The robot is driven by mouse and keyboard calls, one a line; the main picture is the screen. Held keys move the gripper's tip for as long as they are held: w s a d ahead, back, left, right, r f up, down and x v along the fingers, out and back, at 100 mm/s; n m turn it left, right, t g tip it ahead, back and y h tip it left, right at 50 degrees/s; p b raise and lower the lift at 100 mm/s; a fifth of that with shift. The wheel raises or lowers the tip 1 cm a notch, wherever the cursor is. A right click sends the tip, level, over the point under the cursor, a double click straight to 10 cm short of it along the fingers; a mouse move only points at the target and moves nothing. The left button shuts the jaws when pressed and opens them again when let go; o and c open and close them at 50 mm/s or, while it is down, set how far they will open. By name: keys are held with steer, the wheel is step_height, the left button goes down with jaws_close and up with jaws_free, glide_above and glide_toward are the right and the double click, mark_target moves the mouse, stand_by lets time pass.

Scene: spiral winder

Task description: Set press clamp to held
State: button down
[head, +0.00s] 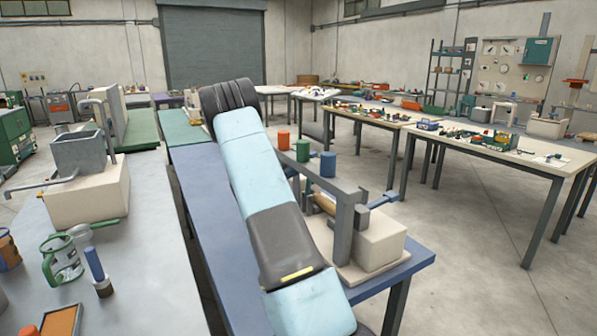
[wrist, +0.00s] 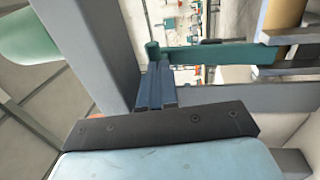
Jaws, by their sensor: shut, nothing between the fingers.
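The winder (head: 376,243) stands on the blue table, with a pale block, a grey upright frame (head: 345,222) and a tan roller (head: 323,203). A blue lever (head: 384,200) sticks out at its right; I cannot tell whether it is the press clamp. In the wrist view, a teal bar (wrist: 215,53) with a round end runs across just beyond my gripper (wrist: 155,72). My gripper's blue fingers are shut and empty, beside the grey post (wrist: 92,45). I cannot tell whether they touch the bar. In the head view my arm hides the gripper.
Red (head: 283,140), green (head: 302,150) and blue (head: 328,164) cylinders stand behind the winder. A grey bench (head: 120,260) at left holds a hopper machine (head: 88,190) and mugs. Cluttered tables (head: 480,150) stand at right, with open floor between.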

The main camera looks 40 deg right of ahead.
steer(key=v, duration=1.2)
steer(key=shift+a+f, duration=0.2)
steer(key=shift+a, duration=0.15)
steer(key=shift+w, duration=0.1)
steer(key=shift+w+a+f+h, duration=0.3)
steer(key=shift+f+h, duration=0.15)
steer(key=shift+f, duration=0.15)
steer(key=shift+w+a+f+h, duration=0.15)
steer(key=shift+a+f+h, duration=0.15)
steer(key=shift+f+h, duration=0.25)
steer(key=shift+d, duration=0.15)
steer(key=x, duration=1.3)
steer(key=shift+s+d, duration=0.15)
steer(key=shift+d, duration=0.25)
steer(key=shift+a, duration=0.1)
